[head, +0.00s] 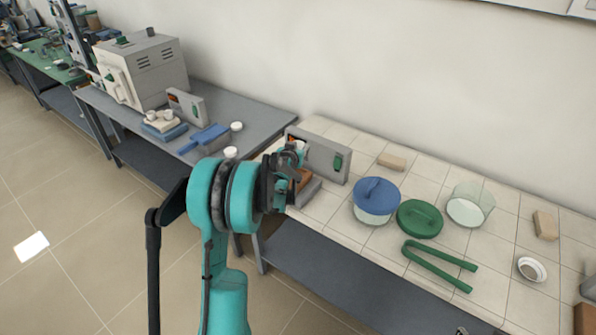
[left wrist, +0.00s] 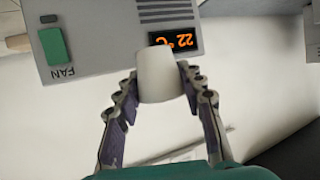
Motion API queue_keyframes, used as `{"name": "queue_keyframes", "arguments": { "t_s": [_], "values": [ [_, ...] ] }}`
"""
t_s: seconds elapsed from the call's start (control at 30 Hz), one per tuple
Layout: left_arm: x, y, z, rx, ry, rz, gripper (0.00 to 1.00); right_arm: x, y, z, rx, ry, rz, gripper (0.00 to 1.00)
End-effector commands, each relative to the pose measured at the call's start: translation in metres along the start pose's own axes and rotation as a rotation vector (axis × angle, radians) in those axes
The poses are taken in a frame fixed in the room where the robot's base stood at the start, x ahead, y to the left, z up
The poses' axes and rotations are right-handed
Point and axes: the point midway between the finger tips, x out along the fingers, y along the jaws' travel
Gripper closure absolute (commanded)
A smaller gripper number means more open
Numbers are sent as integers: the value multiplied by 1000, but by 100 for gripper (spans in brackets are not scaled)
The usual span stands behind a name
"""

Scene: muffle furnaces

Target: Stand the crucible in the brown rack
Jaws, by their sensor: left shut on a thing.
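My left gripper (head: 292,160) is shut on a white crucible (left wrist: 160,76). In the left wrist view the crucible is between the two fingertips, in front of a grey controller box. In the head view the crucible (head: 299,147) shows only as a small white patch by the fingers, above the left end of the tiled bench. A small reddish-brown block (head: 304,175) shows just below and behind the gripper. It may be the brown rack, but the gripper hides much of it. A dark sliver at the bottom edge of the head view may be part of my right gripper.
The controller box (head: 326,160) stands close behind the gripper. A blue-lidded jar (head: 376,196), green lid (head: 420,218), glass dish (head: 467,206), green tongs (head: 440,266) and small white dish (head: 532,269) are to the right. A furnace (head: 143,72) stands on the grey bench at left.

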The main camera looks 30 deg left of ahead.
Motion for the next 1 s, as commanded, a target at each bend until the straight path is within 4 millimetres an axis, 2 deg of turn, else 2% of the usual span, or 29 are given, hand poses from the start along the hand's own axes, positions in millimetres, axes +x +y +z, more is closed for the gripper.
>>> {"name": "queue_keyframes", "arguments": {
  "t_s": [0.2, 0.37, 0.53, 0.93, 0.97, 1.0],
  "values": [
    [17, 1, 42, 0, 0, 1, 91, 16, 0, 12, 0, 0, 0, 69],
    [23, 1, 57, 0, 0, 1, 91, 20, 0, 14, 0, 0, 0, 69],
    [32, 1, 80, 0, 0, 1, 91, 28, 0, 20, 0, 0, 0, 69],
    [35, 1, 86, 0, 0, 1, 91, 31, 0, 22, 0, 0, 0, 69],
    [35, 1, 87, 1, 0, 1, 59, 32, 0, 23, 0, 0, 0, 69],
    [34, 1, 86, 1, 0, 1, 48, 31, 0, 22, 0, 0, 0, 69]
  ]
}}
